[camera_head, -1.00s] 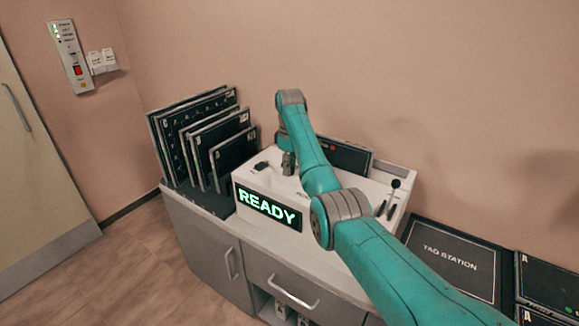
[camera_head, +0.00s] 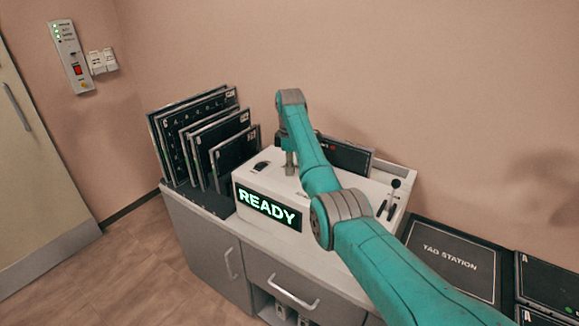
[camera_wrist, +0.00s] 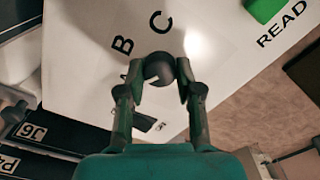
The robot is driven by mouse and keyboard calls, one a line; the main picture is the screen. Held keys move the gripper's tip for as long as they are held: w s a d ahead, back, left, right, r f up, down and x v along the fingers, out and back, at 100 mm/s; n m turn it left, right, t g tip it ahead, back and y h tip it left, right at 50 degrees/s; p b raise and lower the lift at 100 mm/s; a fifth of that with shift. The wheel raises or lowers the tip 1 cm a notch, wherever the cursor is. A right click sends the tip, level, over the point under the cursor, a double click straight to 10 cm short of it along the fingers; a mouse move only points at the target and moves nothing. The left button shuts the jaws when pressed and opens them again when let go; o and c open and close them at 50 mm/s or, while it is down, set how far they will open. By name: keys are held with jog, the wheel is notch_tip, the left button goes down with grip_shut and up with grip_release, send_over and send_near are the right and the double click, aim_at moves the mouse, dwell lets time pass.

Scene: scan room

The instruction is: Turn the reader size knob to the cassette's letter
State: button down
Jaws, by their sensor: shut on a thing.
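The reader (camera_head: 320,190) is a white box on the counter, with a lit green READY display (camera_head: 268,208) on its front. My gripper (camera_head: 290,165) points down onto its top. In the wrist view, my gripper (camera_wrist: 160,72) is shut on the dark round size knob (camera_wrist: 159,68), one finger on each side. The letter B (camera_wrist: 122,45) is left of the knob and the letter C (camera_wrist: 159,21) is above it. The knob's pointer cannot be made out. A dark cassette (camera_head: 347,157) stands at the reader's back; its letter is unreadable.
Several dark cassettes (camera_head: 205,135) stand in a rack left of the reader. A small lever (camera_head: 393,190) is at the reader's right. A TAG STATION pad (camera_head: 452,255) lies right of it. The wrist view shows a green block (camera_wrist: 265,8) and a READ label (camera_wrist: 283,22).

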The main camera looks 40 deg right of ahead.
jog(key=c, duration=0.8)
grip_release()
jog(key=shift+o, duration=0.2)
jog(key=shift+r, duration=3.7)
